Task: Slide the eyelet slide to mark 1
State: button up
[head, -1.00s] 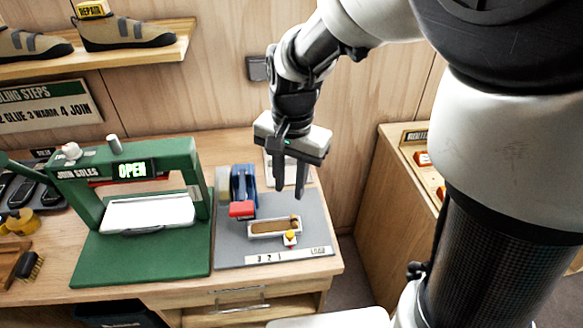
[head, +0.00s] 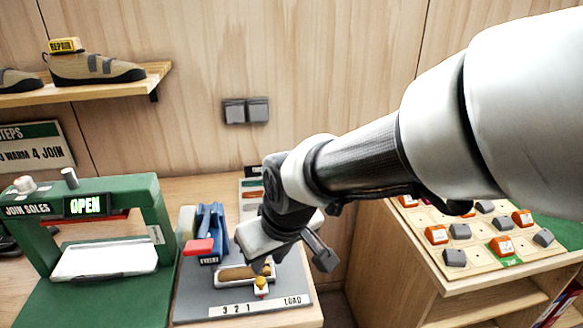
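The eyelet slide (head: 232,273) is a pale tray holding a brown strip, on a grey base to the right of the green press. A yellow knob (head: 261,283) on a small white block stands at its front right. The label strip (head: 268,304) in front reads 3, 2, 1 and LOAD; the knob is between 1 and LOAD. My gripper (head: 296,261) is tilted over the right end of the slide, with its fingers spread apart and nothing seen between them. It hides part of the slide's right end; contact with it cannot be told.
A blue press with a red handle (head: 200,246) stands just behind the slide. The green JOIN SOLES press (head: 150,215) is at the left. A side cabinet with a board of orange and grey pieces (head: 480,265) is at the right.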

aim_at(260, 280)
jog(key=b+x, duration=0.2)
jog(key=x, duration=0.9)
jog(key=shift+w+f+b, duration=0.1)
jog(key=shift+b, duration=0.25)
